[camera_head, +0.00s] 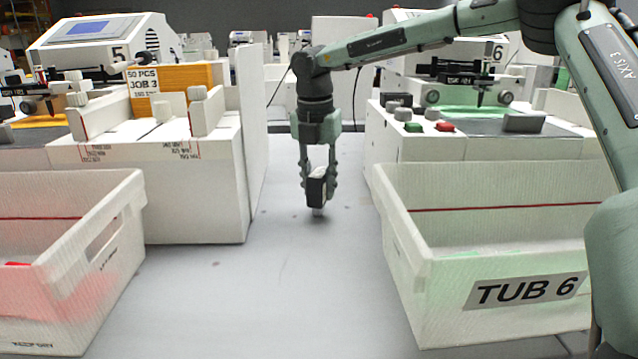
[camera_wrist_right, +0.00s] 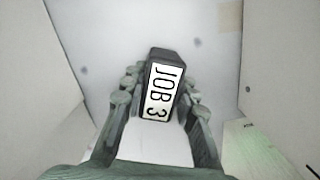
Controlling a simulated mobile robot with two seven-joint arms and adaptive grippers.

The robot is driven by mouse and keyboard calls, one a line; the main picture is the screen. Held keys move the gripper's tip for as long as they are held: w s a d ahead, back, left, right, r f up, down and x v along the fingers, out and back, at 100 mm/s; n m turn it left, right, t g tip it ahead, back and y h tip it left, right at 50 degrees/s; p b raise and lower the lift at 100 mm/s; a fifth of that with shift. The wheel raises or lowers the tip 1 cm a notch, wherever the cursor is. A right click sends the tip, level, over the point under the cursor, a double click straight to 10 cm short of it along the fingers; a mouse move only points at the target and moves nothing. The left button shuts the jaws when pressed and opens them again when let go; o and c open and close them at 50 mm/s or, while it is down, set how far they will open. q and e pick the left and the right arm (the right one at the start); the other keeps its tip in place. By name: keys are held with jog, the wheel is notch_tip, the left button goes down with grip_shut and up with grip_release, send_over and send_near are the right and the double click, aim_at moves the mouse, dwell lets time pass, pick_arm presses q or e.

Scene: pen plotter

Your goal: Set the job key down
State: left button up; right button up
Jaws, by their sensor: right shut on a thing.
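The job key (camera_head: 317,187) is a small dark block with a white face. In the right wrist view the key (camera_wrist_right: 161,91) shows its label, "JOB 3". My right gripper (camera_head: 318,184) is shut on it, with a finger on each side. The gripper points down over the grey table between the two machines. The key hangs upright, and a short pale tip shows below it. I cannot tell whether that tip touches the table. My left gripper is not in view.
Plotter 5 (camera_head: 95,45) and its white feeder labelled JOB 3 (camera_head: 205,190) stand left. Plotter 6 (camera_head: 470,95) with its buttons stands right. A white tub (camera_head: 100,215) is at front left, and TUB 6 (camera_head: 440,300) at front right. The grey table (camera_head: 270,290) between them is clear.

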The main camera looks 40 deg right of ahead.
jog(key=shift+f, duration=0.15)
jog(key=o, duration=1.1)
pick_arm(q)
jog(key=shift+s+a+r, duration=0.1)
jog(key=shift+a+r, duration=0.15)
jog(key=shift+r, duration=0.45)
pick_arm(e)
jog(key=shift+r, duration=0.9)
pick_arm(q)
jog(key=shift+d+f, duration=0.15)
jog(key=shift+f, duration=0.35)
pick_arm(e)
jog(key=r, duration=0.7)
jog(key=a+r, duration=0.1)
jog(key=r, duration=0.2)
jog(key=shift+s+a+r, duration=0.1)
jog(key=shift+s+r, duration=0.15)
jog(key=shift+s, duration=0.15)
